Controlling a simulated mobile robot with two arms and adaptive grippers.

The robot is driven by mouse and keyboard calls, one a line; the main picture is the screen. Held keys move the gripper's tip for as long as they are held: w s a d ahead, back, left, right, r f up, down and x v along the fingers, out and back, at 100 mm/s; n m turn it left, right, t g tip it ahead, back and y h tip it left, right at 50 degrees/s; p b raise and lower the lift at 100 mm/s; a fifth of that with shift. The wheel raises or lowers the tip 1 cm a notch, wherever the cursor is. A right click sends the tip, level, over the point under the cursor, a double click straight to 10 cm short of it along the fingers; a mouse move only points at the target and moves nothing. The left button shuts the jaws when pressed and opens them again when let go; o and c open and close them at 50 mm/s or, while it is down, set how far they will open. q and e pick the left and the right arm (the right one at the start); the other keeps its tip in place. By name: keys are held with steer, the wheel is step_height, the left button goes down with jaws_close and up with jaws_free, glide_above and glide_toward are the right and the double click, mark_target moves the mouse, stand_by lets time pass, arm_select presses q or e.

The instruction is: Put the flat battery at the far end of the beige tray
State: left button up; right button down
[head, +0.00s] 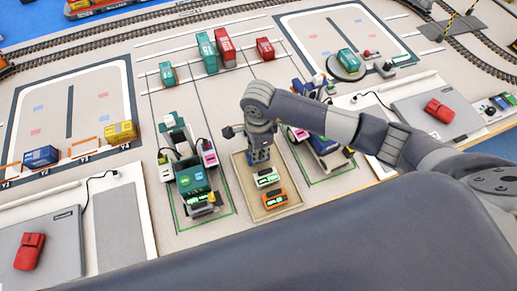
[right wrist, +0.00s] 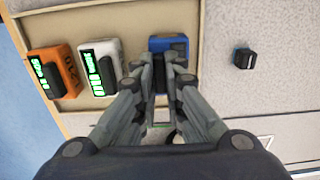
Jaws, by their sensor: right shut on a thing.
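The beige tray (head: 241,188) stands at the front middle of the head view, and its bare floor shows in the right wrist view (right wrist: 118,20). A blue battery (right wrist: 168,44) is at the tray's far end, close to its end wall. My right gripper (right wrist: 168,64) is shut on this battery's dark top part. In the head view the right gripper (head: 258,146) hides most of it; I cannot tell whether it touches the tray floor. A white battery (right wrist: 98,62) and an orange battery (right wrist: 52,70) with lit green displays sit nearer. My left gripper is not in view.
A green vehicle (head: 192,182) stands left of the tray and a blue vehicle (head: 324,145) right of it. A small dark block (right wrist: 243,58) lies beyond the tray's end. Red and green containers (head: 223,48) stand farther back on open ground.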

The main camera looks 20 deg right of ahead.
steer(key=shift+f, duration=0.1)
steer(key=c, duration=1.7)
jaws_free()
steer(key=shift+r, duration=0.55)
steer(key=shift+r+b, duration=1.5)
steer(key=shift+r, duration=4.1)
steer(key=shift+s+f, duration=0.1)
steer(key=shift+s, duration=0.05)
